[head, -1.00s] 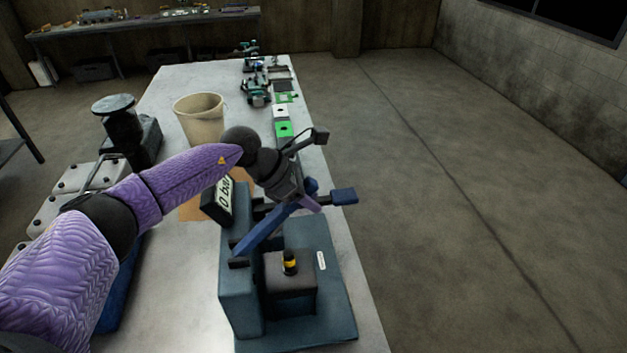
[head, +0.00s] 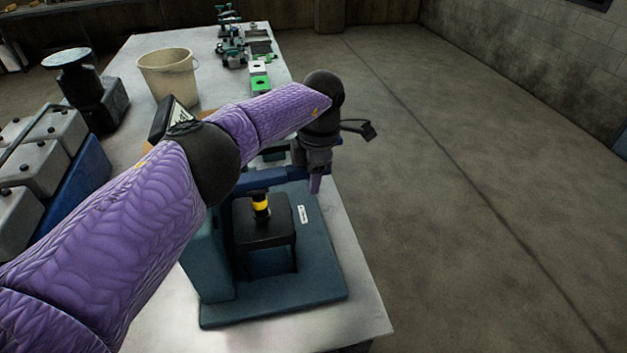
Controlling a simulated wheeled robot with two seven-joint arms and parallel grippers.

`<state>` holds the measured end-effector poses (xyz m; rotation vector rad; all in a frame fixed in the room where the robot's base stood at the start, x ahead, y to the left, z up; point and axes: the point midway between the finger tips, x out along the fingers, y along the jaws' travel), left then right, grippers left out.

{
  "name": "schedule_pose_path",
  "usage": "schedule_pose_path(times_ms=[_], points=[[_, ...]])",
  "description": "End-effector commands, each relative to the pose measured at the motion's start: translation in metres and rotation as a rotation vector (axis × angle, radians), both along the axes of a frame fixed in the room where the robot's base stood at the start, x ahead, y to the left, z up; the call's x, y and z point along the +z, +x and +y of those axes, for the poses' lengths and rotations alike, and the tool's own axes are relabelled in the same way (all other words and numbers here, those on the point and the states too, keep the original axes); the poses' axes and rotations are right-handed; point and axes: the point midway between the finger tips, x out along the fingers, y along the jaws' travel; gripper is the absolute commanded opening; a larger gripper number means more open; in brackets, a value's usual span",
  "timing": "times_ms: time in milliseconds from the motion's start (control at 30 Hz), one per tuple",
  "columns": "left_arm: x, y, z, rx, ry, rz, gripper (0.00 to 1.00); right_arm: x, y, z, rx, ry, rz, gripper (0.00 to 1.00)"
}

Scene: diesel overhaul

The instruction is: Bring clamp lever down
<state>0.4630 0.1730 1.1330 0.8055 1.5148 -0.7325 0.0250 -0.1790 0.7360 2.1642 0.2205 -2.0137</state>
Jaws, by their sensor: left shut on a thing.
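The clamp lever (head: 270,175) is a blue bar on a teal test stand (head: 315,250). It lies roughly level across the picture behind a black block (head: 265,230). My left gripper (head: 315,184) points down at the lever's right end and is shut on it. The jaws and my wrist hide that end. A small black part with a yellow band (head: 261,207) stands upright in the top of the block. My left arm hides much of the stand's upright and part of the gauge display (head: 178,113). My right gripper is not in view.
The stand is on a long pale table (head: 355,295), with open floor to the right. A beige bucket (head: 168,75), a dark pedestal device (head: 90,90) and grey blocks (head: 45,150) on a blue base are to the left. Green and white parts (head: 260,84) lie farther back.

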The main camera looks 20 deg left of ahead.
Motion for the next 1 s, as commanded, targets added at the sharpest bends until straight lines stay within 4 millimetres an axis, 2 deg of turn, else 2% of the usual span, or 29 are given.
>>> schedule_pose_path(times_ms=[33,200,700,733,867,1000], points=[[-0.008,0.000,0.000,0.001,0.011,0.007,0.00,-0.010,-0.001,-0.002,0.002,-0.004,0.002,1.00],[-0.013,-0.001,0.001,0.000,0.041,0.028,0.00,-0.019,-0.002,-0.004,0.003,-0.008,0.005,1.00],[-0.016,-0.003,0.002,-0.001,0.054,0.044,0.00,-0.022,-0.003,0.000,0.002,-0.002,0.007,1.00],[-0.016,-0.003,0.002,-0.001,0.054,0.044,0.43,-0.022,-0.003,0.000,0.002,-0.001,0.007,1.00],[-0.015,-0.002,0.002,-0.001,0.053,0.041,0.71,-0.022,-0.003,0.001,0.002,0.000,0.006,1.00],[-0.014,-0.002,0.002,-0.001,0.053,0.040,0.72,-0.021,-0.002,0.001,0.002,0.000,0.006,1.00]])
